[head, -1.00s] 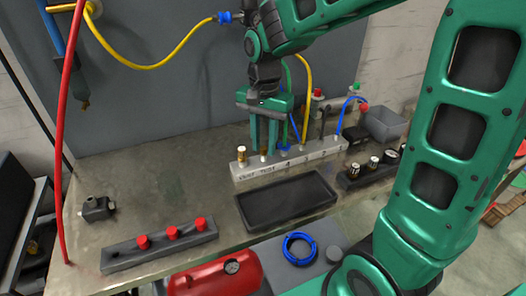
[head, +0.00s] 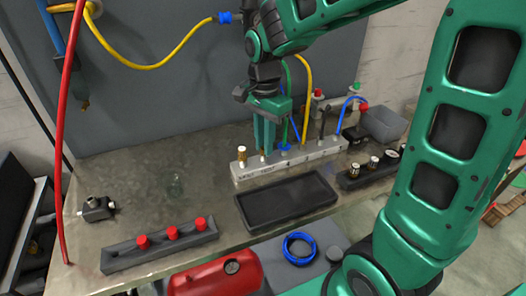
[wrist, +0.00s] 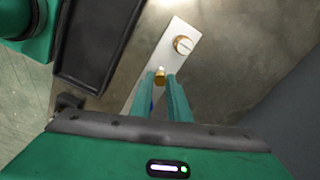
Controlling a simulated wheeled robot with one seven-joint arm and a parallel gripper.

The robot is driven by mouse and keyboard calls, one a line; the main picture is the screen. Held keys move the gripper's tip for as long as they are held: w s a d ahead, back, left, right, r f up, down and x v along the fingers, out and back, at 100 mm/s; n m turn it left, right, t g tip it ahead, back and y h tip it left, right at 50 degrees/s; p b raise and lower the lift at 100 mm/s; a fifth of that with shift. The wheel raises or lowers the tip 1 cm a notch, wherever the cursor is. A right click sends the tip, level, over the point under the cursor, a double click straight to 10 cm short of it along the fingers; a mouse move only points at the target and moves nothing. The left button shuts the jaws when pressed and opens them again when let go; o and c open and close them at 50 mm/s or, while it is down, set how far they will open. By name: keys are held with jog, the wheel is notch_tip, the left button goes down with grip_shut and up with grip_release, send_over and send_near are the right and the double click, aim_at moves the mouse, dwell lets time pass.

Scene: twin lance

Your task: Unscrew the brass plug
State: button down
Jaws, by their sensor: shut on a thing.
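A pale manifold block (head: 290,163) with a row of fittings and markings along its front stands on the bench. A small brass plug (wrist: 160,77) sits at its second position from the left, and its lower part shows in the head view (head: 263,155). My gripper (head: 265,146) points straight down over that position, its fingers shut on the small brass plug; in the wrist view the fingertips (wrist: 161,79) are on either side of it. A larger brass fitting with a pale slotted top (wrist: 183,45) stands at the block's left end, apart from the fingers.
Hoses rise from the block just right of my fingers, including a green hose (head: 291,95) and a yellow hose (head: 305,75). An empty black tray (head: 288,199) lies in front. A dark rack with red caps (head: 160,251) stands front left. The bench's left middle is mostly clear.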

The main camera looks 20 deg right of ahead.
jog(key=n, duration=1.2)
jog(key=shift+n, duration=0.4)
jog(key=n, duration=0.6)
jog(key=shift+a, duration=0.1)
jog(key=n, duration=0.6)
jog(key=shift+r, duration=0.1)
jog(key=c, duration=1.9)
grip_release()
jog(key=shift+o, duration=0.2)
